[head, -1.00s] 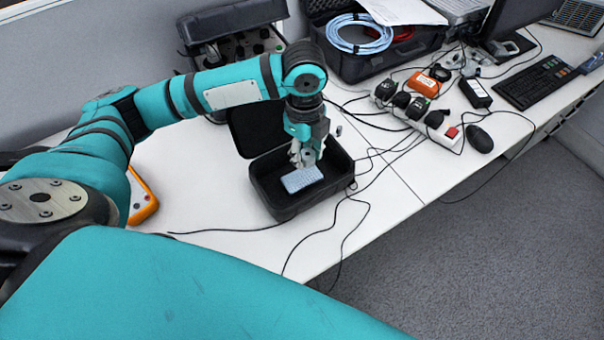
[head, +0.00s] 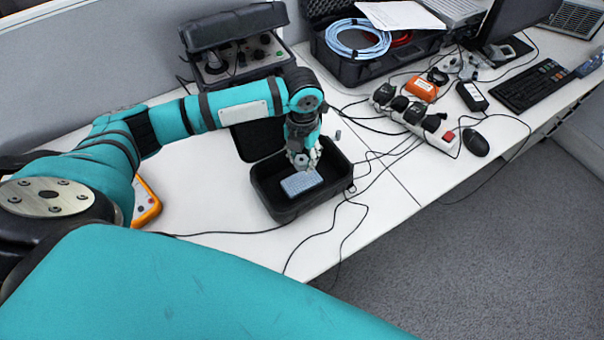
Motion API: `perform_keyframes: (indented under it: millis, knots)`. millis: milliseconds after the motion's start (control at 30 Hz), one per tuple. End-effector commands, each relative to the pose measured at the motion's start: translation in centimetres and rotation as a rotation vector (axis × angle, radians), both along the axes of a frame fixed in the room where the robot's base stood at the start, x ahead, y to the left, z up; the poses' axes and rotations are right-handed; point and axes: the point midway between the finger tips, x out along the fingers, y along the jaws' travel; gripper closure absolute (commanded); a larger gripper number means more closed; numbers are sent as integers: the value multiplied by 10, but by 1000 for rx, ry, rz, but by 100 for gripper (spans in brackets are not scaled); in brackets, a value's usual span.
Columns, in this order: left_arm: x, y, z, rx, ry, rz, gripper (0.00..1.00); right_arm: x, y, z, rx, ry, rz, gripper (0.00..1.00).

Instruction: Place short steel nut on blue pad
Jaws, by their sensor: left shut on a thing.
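The blue pad (head: 301,183) is a light blue rectangle lying inside an open black case (head: 283,212) on the white table. My left gripper (head: 303,161) points down into the case, just above the pad's far edge. It is shut on a small grey piece that looks like the short steel nut (head: 300,162). The fingers partly hide the nut, and I cannot tell whether it touches the pad. My right gripper is not in view.
A small grey cylinder (head: 338,135) stands behind the case. Black cables (head: 345,235) run over the table beside it. A power strip (head: 425,125) lies to the right. An orange device (head: 146,203) lies left. Free table surface (head: 205,190) lies between.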

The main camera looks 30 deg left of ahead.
Motion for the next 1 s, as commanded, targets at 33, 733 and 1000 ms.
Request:
perform_keyframes:
  millis: [33, 733, 1000]
  knots:
    - [0, 0, -9, 0, 2, 1, 100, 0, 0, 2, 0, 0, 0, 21]
    - [0, 0, -67, 0, -2, 1, 100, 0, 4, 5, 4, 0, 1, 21]
    - [0, 0, -70, 1, -1, 2, 58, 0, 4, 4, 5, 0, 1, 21]
